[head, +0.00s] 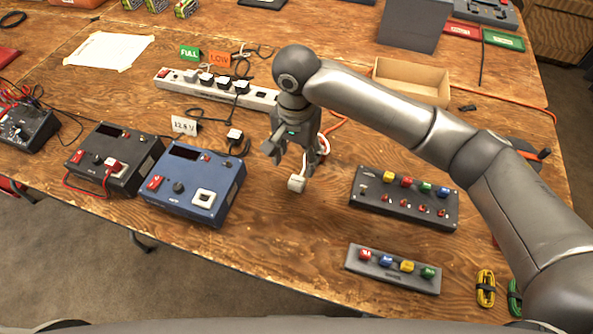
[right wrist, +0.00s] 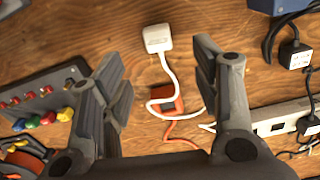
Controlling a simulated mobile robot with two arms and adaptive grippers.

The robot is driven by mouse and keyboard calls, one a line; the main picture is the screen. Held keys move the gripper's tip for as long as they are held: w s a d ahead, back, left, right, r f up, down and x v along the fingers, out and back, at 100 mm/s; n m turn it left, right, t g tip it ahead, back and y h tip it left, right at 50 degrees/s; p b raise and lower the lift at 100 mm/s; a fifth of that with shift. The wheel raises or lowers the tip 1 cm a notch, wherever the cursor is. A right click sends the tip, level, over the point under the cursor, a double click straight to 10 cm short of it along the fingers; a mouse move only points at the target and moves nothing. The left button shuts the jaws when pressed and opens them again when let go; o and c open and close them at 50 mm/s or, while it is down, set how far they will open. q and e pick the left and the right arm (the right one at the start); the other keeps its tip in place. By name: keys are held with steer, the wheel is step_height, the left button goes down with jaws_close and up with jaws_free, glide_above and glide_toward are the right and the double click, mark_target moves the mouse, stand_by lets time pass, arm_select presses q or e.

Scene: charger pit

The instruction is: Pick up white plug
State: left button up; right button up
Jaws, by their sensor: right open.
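The white plug (head: 297,184) lies on the wooden table, to the right of the blue box. Its white cord runs back from it toward the power strip. In the right wrist view the plug (right wrist: 157,38) shows beyond the fingertips and between their lines, with nothing gripping it. My right gripper (head: 290,160) is open and points down just behind the plug, above the table. In the right wrist view its two fingers (right wrist: 160,62) stand wide apart, with the white cord between them. My left gripper is not in view.
A blue box (head: 212,208) with a white socket stands left of the plug. A white power strip (head: 262,98) with black plugs lies behind. A button panel (head: 432,205) and a smaller button bar (head: 392,270) lie to the right. Table in front of the plug is clear.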

mark_target(296, 180)
steer(key=f, duration=0.2)
steer(key=shift+s+f, duration=0.25)
steer(key=shift+f, duration=0.5)
step_height(296, 180, down, 5)
steer(key=shift+r, duration=0.1)
steer(key=shift+f, duration=0.35)
steer(key=shift+c, duration=1.6)
steer(key=c, duration=0.8)
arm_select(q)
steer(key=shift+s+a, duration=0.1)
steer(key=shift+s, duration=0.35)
arm_select(e)
steer(key=shift+r, duration=0.1)
